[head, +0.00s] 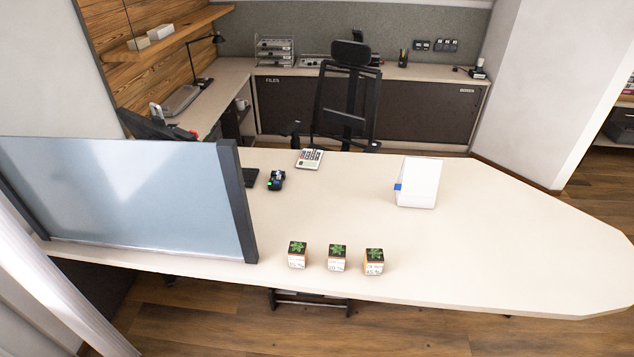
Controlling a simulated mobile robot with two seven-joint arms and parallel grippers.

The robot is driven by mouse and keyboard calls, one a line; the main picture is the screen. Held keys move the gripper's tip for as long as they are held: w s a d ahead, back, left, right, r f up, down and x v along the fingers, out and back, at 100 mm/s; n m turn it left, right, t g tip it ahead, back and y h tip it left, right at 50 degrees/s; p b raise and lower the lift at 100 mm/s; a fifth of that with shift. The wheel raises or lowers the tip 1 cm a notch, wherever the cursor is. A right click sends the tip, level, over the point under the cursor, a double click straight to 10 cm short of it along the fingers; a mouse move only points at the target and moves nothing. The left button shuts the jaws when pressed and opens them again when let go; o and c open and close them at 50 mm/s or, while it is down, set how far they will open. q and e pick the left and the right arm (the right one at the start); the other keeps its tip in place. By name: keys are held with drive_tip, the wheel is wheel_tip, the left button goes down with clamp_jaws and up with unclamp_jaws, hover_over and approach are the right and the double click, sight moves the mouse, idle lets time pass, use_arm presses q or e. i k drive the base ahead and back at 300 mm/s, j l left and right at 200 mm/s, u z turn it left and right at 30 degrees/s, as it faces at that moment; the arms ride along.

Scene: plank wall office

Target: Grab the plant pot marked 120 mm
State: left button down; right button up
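Three small potted plants stand in a row near the front edge of the pale desk (470,240). They are a left pot (296,262), a middle pot (336,265) and a right pot (373,268). Each is a whitish square pot with a green plant and dark soil on top. Each has printed marks on its front face, too small to read surely, so I cannot tell which one says 120 mm. All three are upright and apart from one another. Neither of my grippers is in view.
A glass partition (120,195) with a dark post stands left of the pots. A white sign holder (417,183), a calculator (310,159) and a small dark device (276,180) sit farther back. An office chair (345,100) is behind. The desk's right side is clear.

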sight(335, 256)
drive_tip(key=j+z, duration=0.2)
drive_tip(key=j, duration=0.3)
drive_tip(key=j+z, duration=0.25)
drive_tip(key=j, duration=0.2)
drive_tip(key=k+j+z, duration=0.2)
drive_tip(key=j, duration=0.25)
drive_tip(key=k+j+z, duration=0.1)
drive_tip(key=j+z, duration=0.15)
drive_tip(key=j, duration=0.25)
drive_tip(key=k+j+z, duration=0.1)
drive_tip(key=k+j, duration=0.2)
drive_tip(key=k+z, duration=0.2)
drive_tip(key=i+l+u, duration=0.1)
drive_tip(key=l, duration=0.2)
drive_tip(key=i+l+u, duration=0.1)
drive_tip(key=i+l, duration=0.1)
drive_tip(key=l, duration=0.1)
